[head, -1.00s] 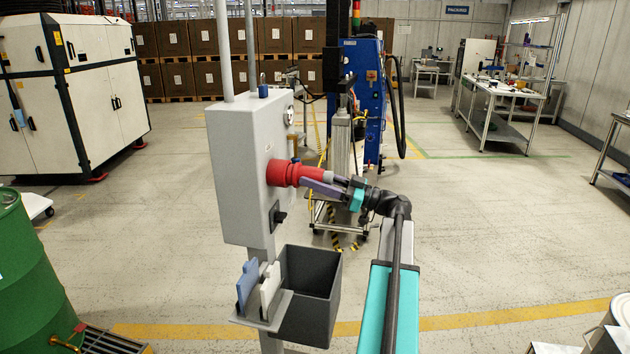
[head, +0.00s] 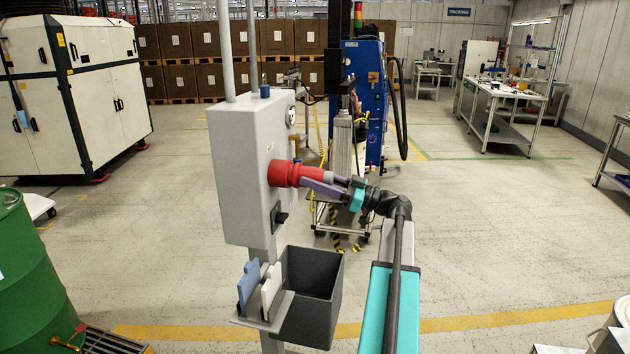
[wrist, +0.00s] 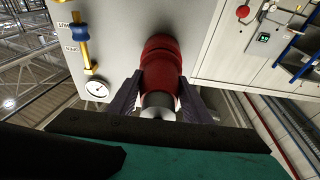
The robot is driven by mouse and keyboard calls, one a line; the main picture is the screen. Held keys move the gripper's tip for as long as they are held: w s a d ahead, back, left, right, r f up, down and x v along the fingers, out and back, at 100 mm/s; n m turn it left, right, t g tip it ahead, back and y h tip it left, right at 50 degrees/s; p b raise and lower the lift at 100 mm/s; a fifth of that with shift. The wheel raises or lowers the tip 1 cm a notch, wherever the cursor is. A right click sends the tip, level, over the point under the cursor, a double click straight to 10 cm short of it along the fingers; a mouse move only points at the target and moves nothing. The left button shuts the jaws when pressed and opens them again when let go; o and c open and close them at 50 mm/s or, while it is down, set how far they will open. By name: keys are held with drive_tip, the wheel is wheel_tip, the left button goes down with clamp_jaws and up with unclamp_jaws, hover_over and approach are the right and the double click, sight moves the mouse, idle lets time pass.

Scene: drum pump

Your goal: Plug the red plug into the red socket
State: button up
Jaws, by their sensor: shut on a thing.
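The red plug (head: 302,174) is held by my gripper (head: 325,184) at the side face of the grey control box (head: 238,170). The gripper's purple fingers lie on both sides of the plug in the wrist view (wrist: 158,98), shut on its rear part. The red socket (head: 278,173) is on the box, and the plug's front meets it in line. The red bodies run together at the box face (wrist: 161,50). I cannot tell how deep the plug sits, since the joint is hidden.
A black rotary switch (head: 280,214) is below the socket. A green drum (head: 30,280) stands left.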

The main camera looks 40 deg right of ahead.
drive_tip(key=shift+w+a+r, duration=0.1)
drive_tip(key=shift+w, duration=0.05)
drive_tip(key=o, duration=1.4)
drive_tip(key=shift+o, duration=0.2)
drive_tip(key=b+v, duration=0.4)
drive_tip(key=v, duration=0.5)
drive_tip(key=shift+b, duration=0.35)
